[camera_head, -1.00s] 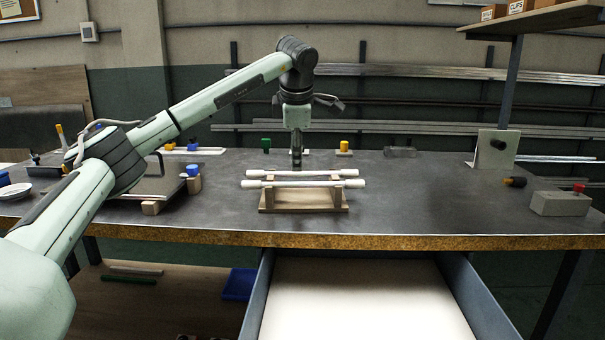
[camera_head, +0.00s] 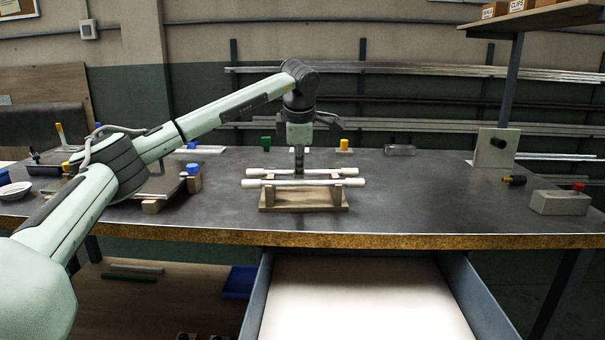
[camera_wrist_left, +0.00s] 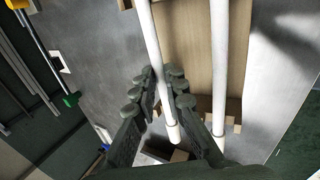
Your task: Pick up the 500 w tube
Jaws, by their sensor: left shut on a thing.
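Two white tubes lie side by side, left to right, at a wooden rack (camera_head: 303,204) on the bench. The rear tube (camera_head: 335,171) shows in the left wrist view (camera_wrist_left: 148,35) passing between the fingers. The front tube (camera_head: 340,183) lies outside the fingers, to the right in the left wrist view (camera_wrist_left: 219,60). My left gripper (camera_head: 299,168) points down and is shut on the rear tube near its middle in the head view. I cannot read any wattage marking. Whether the rear tube still touches its rest is unclear.
An open drawer (camera_head: 365,300) juts out below the bench (camera_head: 430,205). A grey block with a red knob (camera_head: 560,202) stands at the right. A yellow-topped item (camera_head: 344,146) and a green one (camera_head: 266,143) stand behind the rack.

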